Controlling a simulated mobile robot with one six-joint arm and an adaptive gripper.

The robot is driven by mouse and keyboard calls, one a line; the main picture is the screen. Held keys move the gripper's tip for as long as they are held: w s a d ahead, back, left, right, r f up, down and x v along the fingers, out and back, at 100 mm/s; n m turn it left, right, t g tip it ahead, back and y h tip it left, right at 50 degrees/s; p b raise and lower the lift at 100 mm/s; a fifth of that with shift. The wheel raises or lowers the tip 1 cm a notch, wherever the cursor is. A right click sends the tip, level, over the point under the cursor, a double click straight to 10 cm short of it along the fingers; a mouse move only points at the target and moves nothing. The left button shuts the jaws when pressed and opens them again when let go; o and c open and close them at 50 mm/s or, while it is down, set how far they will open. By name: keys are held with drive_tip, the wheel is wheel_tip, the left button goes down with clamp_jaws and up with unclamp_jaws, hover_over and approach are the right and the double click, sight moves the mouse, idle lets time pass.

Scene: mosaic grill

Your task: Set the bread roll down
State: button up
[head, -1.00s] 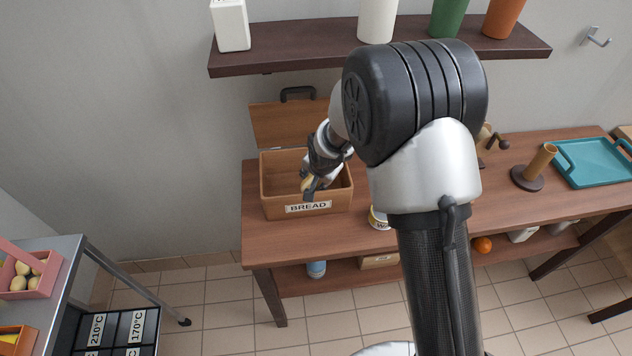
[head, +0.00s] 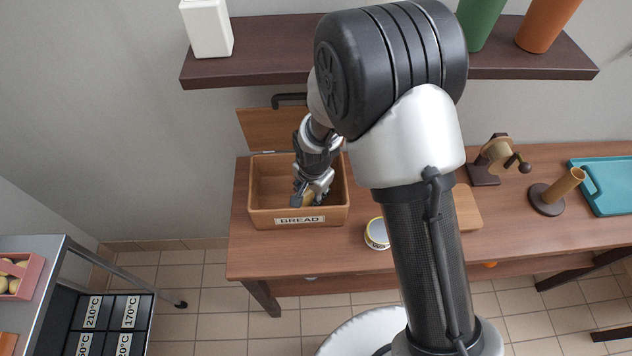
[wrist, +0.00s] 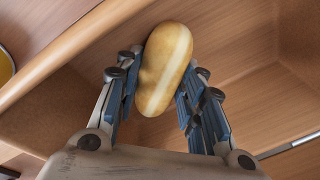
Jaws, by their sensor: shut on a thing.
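The bread roll (wrist: 165,68) is oval and golden with a pale stripe along its top. My gripper (wrist: 158,88) is shut on it, with blue-padded fingers on both sides of the roll in the wrist view. In the head view my gripper (head: 311,196) reaches down inside the open wooden box labelled BREAD (head: 262,219), in its right half. The roll shows there only as a small tan patch (head: 308,200) between the fingers. Whether the roll touches the box floor I cannot tell.
The box lid (head: 268,128) stands open at the back. A small round tin (head: 376,233) stands right of the box. A grinder (head: 492,160), a brown stand (head: 552,194) and a teal tray (head: 606,200) are further right. A dark shelf (head: 255,65) hangs above. The box's left half looks empty.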

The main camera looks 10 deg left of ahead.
drive_tip(key=shift+f, duration=0.1)
drive_tip(key=o, duration=1.1)
drive_tip(key=shift+c, duration=0.2)
drive_tip(key=s+d+r+p, duration=0.1)
drive_tip(key=d+r, duration=0.2)
drive_tip(key=r, duration=0.5)
drive_tip(key=s+d+r+n+p, duration=0.1)
drive_tip(key=d+r+p, duration=0.15)
drive_tip(key=r, duration=0.45)
drive_tip(key=s+d+r+p, duration=0.1)
drive_tip(key=d+r, duration=0.2)
drive_tip(key=r, duration=0.5)
drive_tip(key=s+d+r+n+t, duration=0.1)
drive_tip(key=s+d+r+n, duration=0.1)
drive_tip(key=s+d+r, duration=0.4)
drive_tip(key=s+d+r+n+t+h, duration=0.1)
drive_tip(key=s+d+r+n, duration=0.1)
drive_tip(key=s+d+r, duration=0.4)
drive_tip(key=s+d, duration=0.3)
drive_tip(key=s, duration=0.2)
drive_tip(key=shift+s+n+t, duration=0.25)
drive_tip(key=shift+n+t, duration=0.15)
